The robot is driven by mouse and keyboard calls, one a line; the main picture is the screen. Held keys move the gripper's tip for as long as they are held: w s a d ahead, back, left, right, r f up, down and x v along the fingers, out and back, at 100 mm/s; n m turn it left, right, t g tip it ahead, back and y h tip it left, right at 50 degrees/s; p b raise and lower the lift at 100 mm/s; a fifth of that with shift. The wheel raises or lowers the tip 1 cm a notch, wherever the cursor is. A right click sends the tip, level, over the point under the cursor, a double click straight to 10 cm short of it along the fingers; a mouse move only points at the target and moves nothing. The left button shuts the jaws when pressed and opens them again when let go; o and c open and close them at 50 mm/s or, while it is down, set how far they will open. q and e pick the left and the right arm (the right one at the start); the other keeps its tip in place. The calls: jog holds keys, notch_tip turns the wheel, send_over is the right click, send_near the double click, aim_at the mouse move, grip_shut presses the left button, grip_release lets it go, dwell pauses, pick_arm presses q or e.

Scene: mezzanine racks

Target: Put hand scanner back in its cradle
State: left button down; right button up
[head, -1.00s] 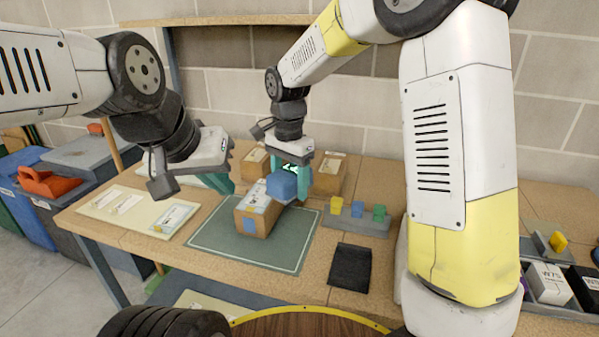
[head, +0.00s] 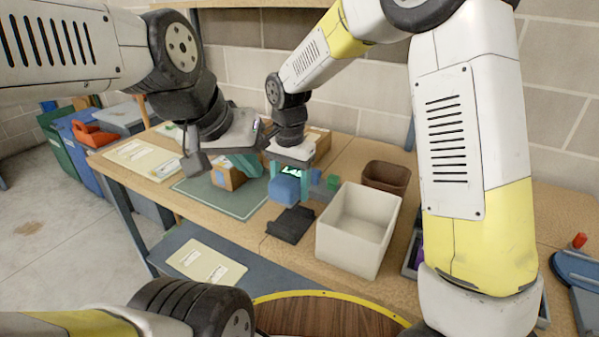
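My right gripper (head: 289,182) hangs over the bench, its teal fingers on either side of a blue blocky object (head: 285,190), which I take to be the hand scanner. A small green-lit patch shows just above it. The blue object seems held above the bench, behind a black flat piece (head: 290,224). I cannot tell whether this black piece is the cradle; no other cradle is clear. My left gripper (head: 245,164) is further left, near a brown box (head: 228,176); its fingers overlap in this view, and its opening is unclear.
A white open bin (head: 358,232) stands right of the black piece, with a brown bin (head: 386,177) behind. A green mat (head: 222,200) lies left. Papers on a board (head: 143,158) lie at the far left. My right arm hides part of the bench.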

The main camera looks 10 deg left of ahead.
jog(key=shift+f, duration=2.65)
jog(key=shift+f, duration=0.5)
jog(key=shift+f, duration=0.75)
jog(key=o, duration=1.8)
jog(key=shift+c, duration=0.2)
jog(key=shift+f, duration=0.1)
